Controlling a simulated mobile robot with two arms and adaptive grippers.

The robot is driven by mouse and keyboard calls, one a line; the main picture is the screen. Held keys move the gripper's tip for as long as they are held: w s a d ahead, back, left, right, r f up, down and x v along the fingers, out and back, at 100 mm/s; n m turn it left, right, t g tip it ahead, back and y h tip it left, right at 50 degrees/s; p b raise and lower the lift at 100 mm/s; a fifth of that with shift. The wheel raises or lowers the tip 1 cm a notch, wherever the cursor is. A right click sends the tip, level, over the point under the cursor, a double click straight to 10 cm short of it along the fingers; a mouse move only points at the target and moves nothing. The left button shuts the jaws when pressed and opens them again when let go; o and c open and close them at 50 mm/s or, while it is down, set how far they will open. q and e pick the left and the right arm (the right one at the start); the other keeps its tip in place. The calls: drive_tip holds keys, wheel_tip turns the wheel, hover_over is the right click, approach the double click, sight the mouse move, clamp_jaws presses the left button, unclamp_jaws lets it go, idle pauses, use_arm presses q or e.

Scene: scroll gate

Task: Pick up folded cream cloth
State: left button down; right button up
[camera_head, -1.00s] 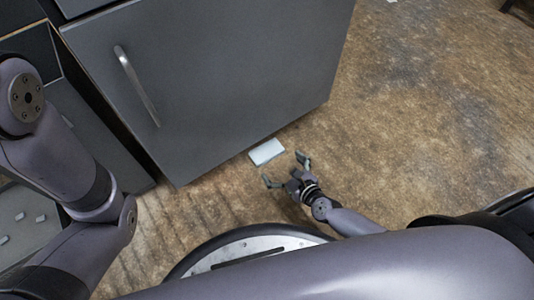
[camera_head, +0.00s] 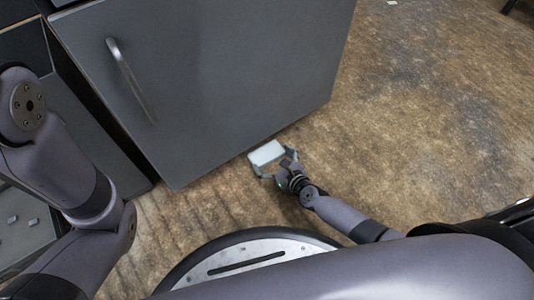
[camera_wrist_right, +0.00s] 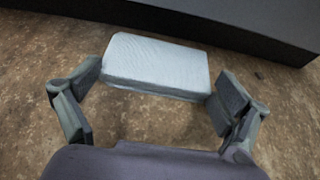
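The folded cloth (camera_head: 266,153) looks pale, almost white-blue, and lies flat on the brown floor close to the cabinet's bottom edge. In the right wrist view the cloth (camera_wrist_right: 156,66) sits between and slightly beyond the fingertips, its near edge facing me. My right gripper (camera_head: 275,166) is open, one finger on each side of the cloth's near part; the fingers (camera_wrist_right: 155,92) also show spread wide in the wrist view. I cannot tell whether they touch it. My left arm shows at the left, but its gripper is not in view.
A grey cabinet door (camera_head: 215,80) with a metal handle (camera_head: 131,80) stands just behind the cloth. Its lower edge (camera_wrist_right: 215,32) runs close behind the cloth. The brown floor (camera_head: 430,120) to the right is clear.

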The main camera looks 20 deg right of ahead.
drive_tip(key=c, duration=0.7)
drive_tip(key=shift+r, duration=0.1)
drive_tip(key=shift+r+p, duration=0.6)
drive_tip(key=shift+p, duration=0.05)
wheel_tip(320, 180, up, 3)
drive_tip(key=p, duration=0.2)
drive_tip(key=shift+p, duration=0.35)
drive_tip(key=s, duration=0.1)
drive_tip(key=s+d, duration=0.1)
drive_tip(key=s+f+b, duration=0.1)
drive_tip(key=s, duration=0.1)
drive_tip(key=shift+d, duration=0.15)
drive_tip(key=s+d, duration=0.1)
drive_tip(key=s, duration=0.3)
drive_tip(key=s+d, duration=0.1)
drive_tip(key=s, duration=0.3)
drive_tip(key=s+d, duration=0.1)
drive_tip(key=s, duration=0.3)
drive_tip(key=shift+s+d+p, duration=0.1)
drive_tip(key=shift+d+p, duration=0.2)
drive_tip(key=shift+d, duration=0.1)
drive_tip(key=shift+s+d, duration=0.15)
drive_tip(key=shift+s, duration=0.35)
drive_tip(key=shift+s, duration=0.1)
